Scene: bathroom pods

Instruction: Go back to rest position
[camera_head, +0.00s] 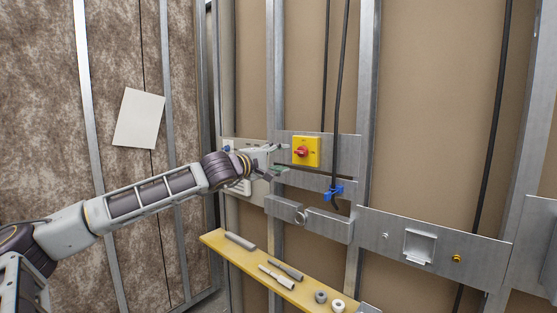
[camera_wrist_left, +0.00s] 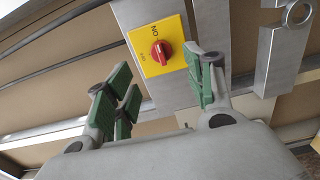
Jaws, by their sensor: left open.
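My left arm reaches in from the left in the head view, and its gripper (camera_head: 277,160) is held up near the metal wall plates. In the left wrist view the left gripper (camera_wrist_left: 165,100) is open, with green-padded fingers apart and nothing between them. A yellow switch plate with a red knob (camera_head: 306,152) is just right of the gripper in the head view. In the left wrist view the red knob (camera_wrist_left: 161,52) shows beyond the fingers, apart from them, with "ON" lettering on the plate. My right gripper is not in view.
A yellow shelf (camera_head: 262,275) below holds rod-like tools and two rings (camera_head: 338,305). Metal studs (camera_head: 365,100) and hanging black cables with a blue clamp (camera_head: 333,192) stand close to the gripper. A metal strip with a small bracket (camera_head: 418,246) is at right. A paper sheet (camera_head: 138,118) hangs at left.

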